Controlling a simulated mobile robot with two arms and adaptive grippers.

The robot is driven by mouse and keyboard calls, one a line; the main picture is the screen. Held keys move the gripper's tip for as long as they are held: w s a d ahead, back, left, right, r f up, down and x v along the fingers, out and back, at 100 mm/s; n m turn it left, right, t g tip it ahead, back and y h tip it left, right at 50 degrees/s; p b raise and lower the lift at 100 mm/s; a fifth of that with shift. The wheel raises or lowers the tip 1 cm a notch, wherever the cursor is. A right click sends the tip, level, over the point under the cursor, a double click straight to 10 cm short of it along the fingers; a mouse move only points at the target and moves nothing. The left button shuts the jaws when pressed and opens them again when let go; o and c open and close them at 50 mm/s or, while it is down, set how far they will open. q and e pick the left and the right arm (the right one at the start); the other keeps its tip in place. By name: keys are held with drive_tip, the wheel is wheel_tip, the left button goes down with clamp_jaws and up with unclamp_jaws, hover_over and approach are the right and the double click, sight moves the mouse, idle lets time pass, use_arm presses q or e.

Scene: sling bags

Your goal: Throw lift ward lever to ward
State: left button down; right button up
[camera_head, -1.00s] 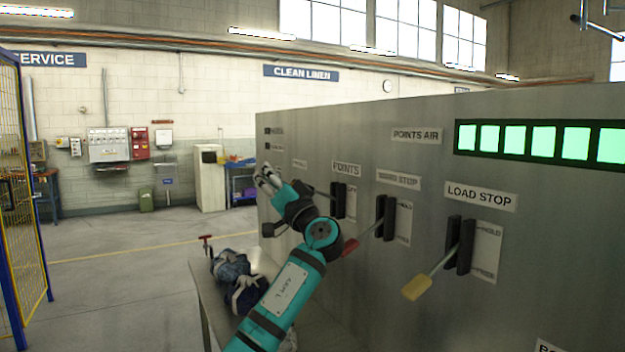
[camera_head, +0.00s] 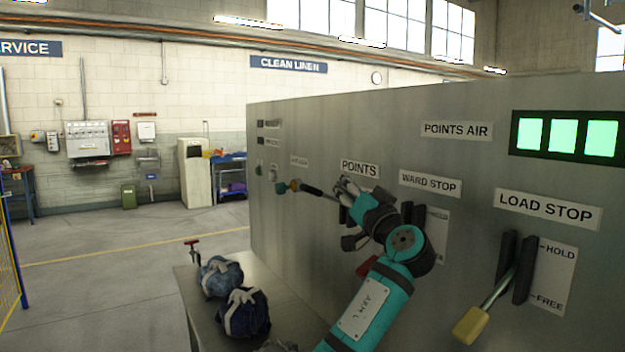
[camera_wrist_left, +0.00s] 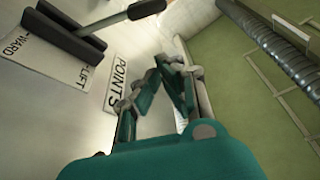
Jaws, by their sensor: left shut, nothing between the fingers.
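The points lever has a black grip (camera_head: 312,190) and a thin rod pointing left from dark slot bars under the POINTS sign (camera_head: 360,169). In the left wrist view its black grip (camera_wrist_left: 147,8) is at the top edge, beside a plate (camera_wrist_left: 50,58) lettered WARD and LIFT. I cannot tell which of the two marks it stands at. My left gripper (camera_head: 343,186) is shut and empty, in front of the slot bars and partly hiding them. In the left wrist view the left gripper (camera_wrist_left: 165,68) appears apart from the grip. My right gripper is out of view.
A red-handled ward stop lever (camera_head: 368,265) is partly behind my left arm. A yellow-handled load stop lever (camera_head: 472,324) juts out at the right. Blue bags (camera_head: 246,314) lie on a metal bench (camera_head: 192,300) at lower left. Open floor lies left of the panel.

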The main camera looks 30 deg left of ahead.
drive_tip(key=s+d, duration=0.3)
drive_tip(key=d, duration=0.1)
use_arm(q)
wheel_tip(320, 180, up, 4)
drive_tip(key=p, duration=0.6)
hover_over(328, 196)
drive_tip(key=s, duration=0.2)
drive_tip(key=f, duration=0.1)
drive_tip(key=s+f+p, duration=0.1)
drive_tip(key=f, duration=0.2)
drive_tip(key=shift+s+f+p, duration=0.15)
drive_tip(key=shift+s+p, duration=0.2)
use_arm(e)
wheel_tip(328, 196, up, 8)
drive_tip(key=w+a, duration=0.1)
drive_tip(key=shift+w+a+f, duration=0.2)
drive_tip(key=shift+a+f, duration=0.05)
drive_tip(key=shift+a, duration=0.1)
